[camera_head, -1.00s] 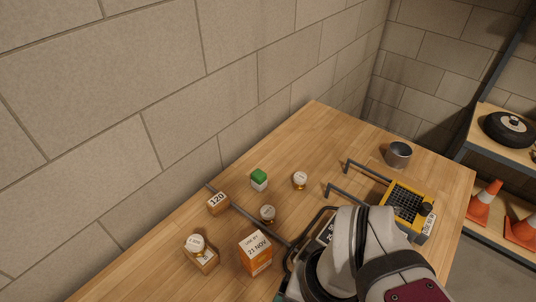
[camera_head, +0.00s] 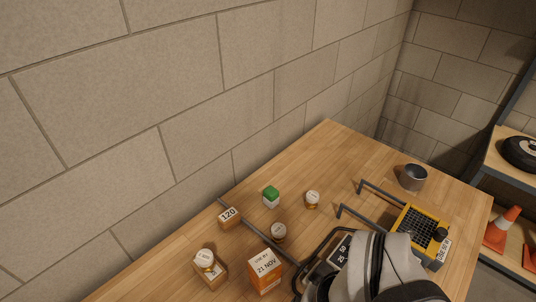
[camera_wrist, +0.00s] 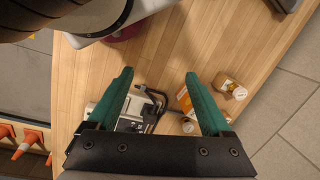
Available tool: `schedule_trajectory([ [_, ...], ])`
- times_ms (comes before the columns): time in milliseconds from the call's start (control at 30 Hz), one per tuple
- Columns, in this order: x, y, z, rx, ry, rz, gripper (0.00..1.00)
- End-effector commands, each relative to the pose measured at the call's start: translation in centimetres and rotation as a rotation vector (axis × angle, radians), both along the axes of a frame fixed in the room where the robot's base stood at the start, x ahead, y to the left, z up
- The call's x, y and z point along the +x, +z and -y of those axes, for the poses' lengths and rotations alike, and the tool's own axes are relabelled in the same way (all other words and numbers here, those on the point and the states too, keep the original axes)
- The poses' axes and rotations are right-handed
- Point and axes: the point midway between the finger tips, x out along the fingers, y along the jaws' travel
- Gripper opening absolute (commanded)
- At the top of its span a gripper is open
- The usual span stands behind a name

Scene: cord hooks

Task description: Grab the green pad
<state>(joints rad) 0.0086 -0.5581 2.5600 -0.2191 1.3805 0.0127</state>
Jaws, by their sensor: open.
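The green pad (camera_head: 271,192) is the green top on a small white block. It stands on the wooden table toward the back wall, behind a thin grey bar. In the wrist view I cannot make it out. My gripper (camera_wrist: 156,78) shows in the wrist view with its two green fingers apart and nothing between them, above the table. In the head view my arm is at the bottom right, well apart from the green pad, and the fingertips are out of sight.
Around the pad stand a "120" block (camera_head: 229,217), white-capped jars (camera_head: 312,199) and an orange-white "21 NOV" box (camera_head: 264,270). A yellow-framed device (camera_head: 421,229) with grey hooks and a metal cup (camera_head: 412,177) are at right. The table between pad and back corner is clear.

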Motion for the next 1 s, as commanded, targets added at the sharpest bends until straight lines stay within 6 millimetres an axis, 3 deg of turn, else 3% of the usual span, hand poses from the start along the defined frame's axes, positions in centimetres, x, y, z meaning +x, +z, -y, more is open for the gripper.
schedule_trajectory([
  [167,0.2,0.1,0.0,0.0,0.006,0.001,0.83],
  [267,3.8,1.8,0.1,-0.003,0.095,0.019,0.83],
  [367,12.4,4.3,0.1,-0.016,0.317,0.066,0.83],
  [400,16.5,4.7,0.1,-0.022,0.424,0.088,0.83],
  [467,22.7,4.5,-0.1,-0.033,0.585,0.122,0.83],
  [500,26.5,3.8,-0.2,-0.042,0.689,0.142,0.83],
  [600,34.5,0.8,-0.6,-0.064,0.929,0.187,0.83],
  [700,39.5,-2.6,-1.0,-0.083,1.107,0.219,0.83],
  [800,41.9,-4.8,-1.2,-0.098,1.214,0.238,0.83],
  [1000,43.0,-8.7,-1.5,-0.102,1.259,0.243,0.83],
])
